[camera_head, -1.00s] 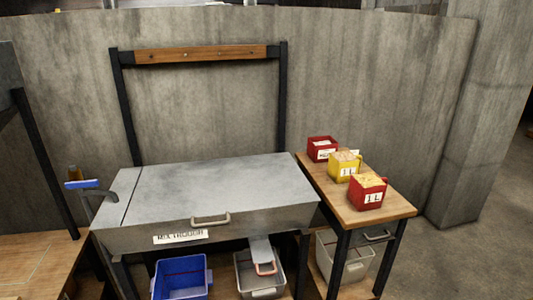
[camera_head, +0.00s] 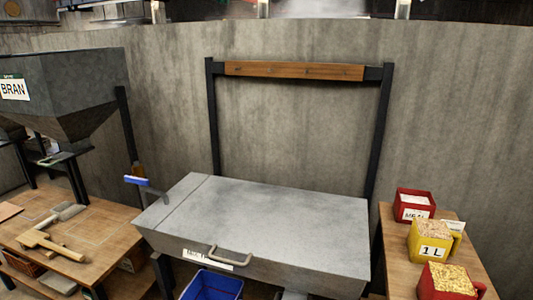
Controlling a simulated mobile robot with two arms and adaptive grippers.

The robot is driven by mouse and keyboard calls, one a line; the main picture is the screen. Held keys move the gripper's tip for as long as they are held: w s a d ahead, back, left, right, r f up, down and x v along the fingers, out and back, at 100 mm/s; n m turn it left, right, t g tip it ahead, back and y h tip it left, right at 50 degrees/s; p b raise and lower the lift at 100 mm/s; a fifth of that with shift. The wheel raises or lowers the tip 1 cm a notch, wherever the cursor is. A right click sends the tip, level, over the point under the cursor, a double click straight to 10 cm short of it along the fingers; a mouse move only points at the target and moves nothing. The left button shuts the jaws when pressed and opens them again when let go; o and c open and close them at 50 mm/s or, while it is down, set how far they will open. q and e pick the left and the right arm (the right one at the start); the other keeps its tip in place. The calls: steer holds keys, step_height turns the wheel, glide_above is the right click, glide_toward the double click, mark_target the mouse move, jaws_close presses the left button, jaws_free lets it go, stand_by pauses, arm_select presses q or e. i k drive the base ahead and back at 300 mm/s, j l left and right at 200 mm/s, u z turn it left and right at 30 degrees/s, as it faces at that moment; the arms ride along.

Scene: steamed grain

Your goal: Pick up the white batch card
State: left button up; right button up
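A small white card-like piece (camera_head: 453,225) shows on the right-hand wooden table (camera_head: 398,270), just behind the yellow measure (camera_head: 428,242). It is partly hidden and too small to read, so I cannot tell whether it is the batch card. The yellow measure is marked 1 L and holds flaky grain. A red measure (camera_head: 414,204) labelled MEAL stands behind it, and another red measure (camera_head: 447,281) with golden grain stands in front. Neither of my grippers is in view.
A closed grey mix trough (camera_head: 270,220) with a front handle fills the middle. A blue bin (camera_head: 212,286) sits below. A BRAN hopper (camera_head: 70,90) stands above the left wooden bench (camera_head: 110,232), which holds wooden tools (camera_head: 55,240). A concrete wall closes the back.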

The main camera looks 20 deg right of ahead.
mark_target(455, 225)
steer(key=l, duration=1.5)
steer(key=k+l, duration=0.1)
steer(key=l, duration=1.35)
